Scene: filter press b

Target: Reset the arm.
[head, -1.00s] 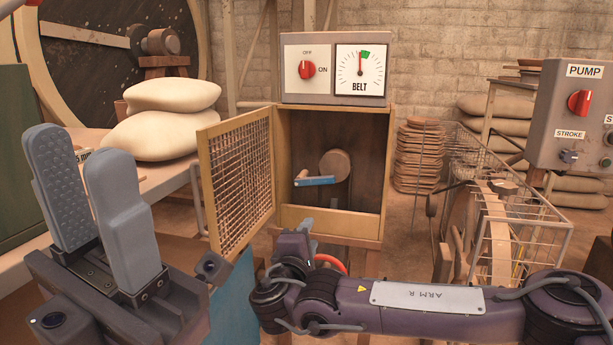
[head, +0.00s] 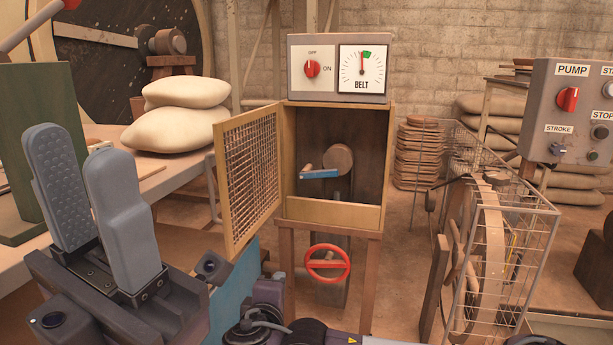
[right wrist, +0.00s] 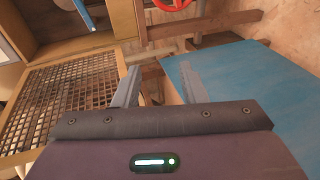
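My left gripper (head: 78,150) stands large at the left of the head view, its two grey fingers pointing up and apart, with nothing between them. My right arm (head: 270,325) lies low along the bottom edge, mostly cut off. In the right wrist view my right gripper (right wrist: 160,78) has its two fingers apart and empty, pointing between the mesh door and a blue panel (right wrist: 235,90). The open wooden cabinet (head: 333,215) holds a crank with a blue handle (head: 319,174). Neither gripper touches the cabinet.
The mesh door (head: 248,175) swings open to the left. A red handwheel (head: 328,263) sits below the cabinet. The belt box (head: 339,68) tops it. A wire cage (head: 500,255) and pump panel (head: 580,110) stand right. Sacks (head: 180,125) lie on the left bench.

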